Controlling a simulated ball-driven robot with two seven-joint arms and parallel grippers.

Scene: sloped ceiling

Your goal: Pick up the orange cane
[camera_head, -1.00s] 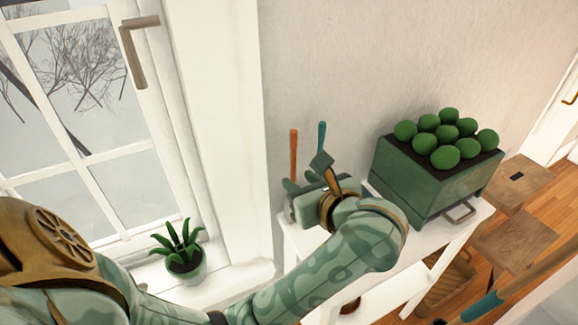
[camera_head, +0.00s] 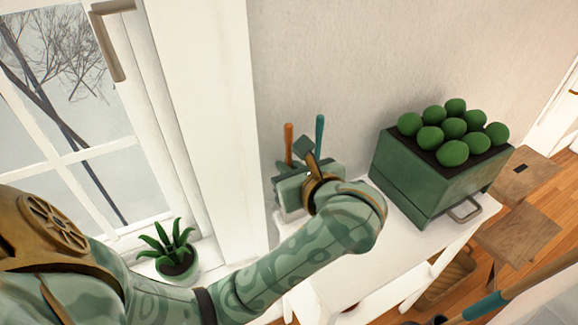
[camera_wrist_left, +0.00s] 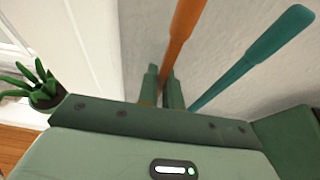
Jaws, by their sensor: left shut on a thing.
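The orange cane (camera_head: 289,140) stands nearly upright by the wall, beyond my left gripper in the head view. It also shows in the left wrist view (camera_wrist_left: 182,30), where it runs down between the two fingers. My left gripper (camera_wrist_left: 162,88) is shut on the cane's shaft. In the head view the left gripper (camera_head: 285,166) is partly hidden by its own wrist. The cane's lower end is hidden behind the gripper. My right gripper is not in view.
A teal cane (camera_head: 320,133) stands close to the right of the orange one, also in the left wrist view (camera_wrist_left: 258,58). A green planter (camera_head: 430,178) with round green plants sits on a white table (camera_head: 345,255). A potted plant (camera_head: 175,262) stands at the window.

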